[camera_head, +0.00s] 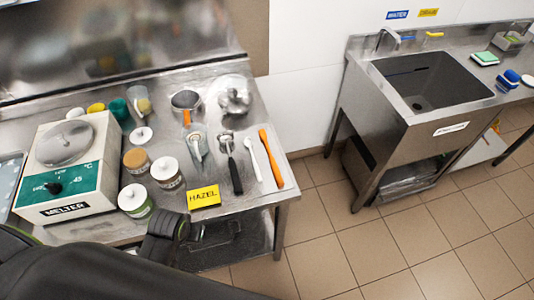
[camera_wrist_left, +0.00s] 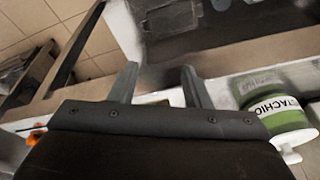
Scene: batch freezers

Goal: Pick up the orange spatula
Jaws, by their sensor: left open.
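The orange spatula (camera_head: 271,158) lies on the steel counter near its right edge in the head view, with nothing on top of it. My left arm comes in from the lower left, and its dark wrist end is at the counter's front edge, left of and nearer than the spatula. Its fingertips cannot be made out there. In the left wrist view my left gripper (camera_wrist_left: 160,82) is open, with nothing between its fingers. A small orange patch (camera_wrist_left: 35,141) shows at the left of that view; I cannot tell what it is. My right gripper is not in view.
A white spatula (camera_head: 252,158) and black-handled scoop (camera_head: 231,163) lie left of the orange spatula. A pistachio jar (camera_wrist_left: 272,103) is near my gripper. A sink (camera_head: 430,85) stands right.

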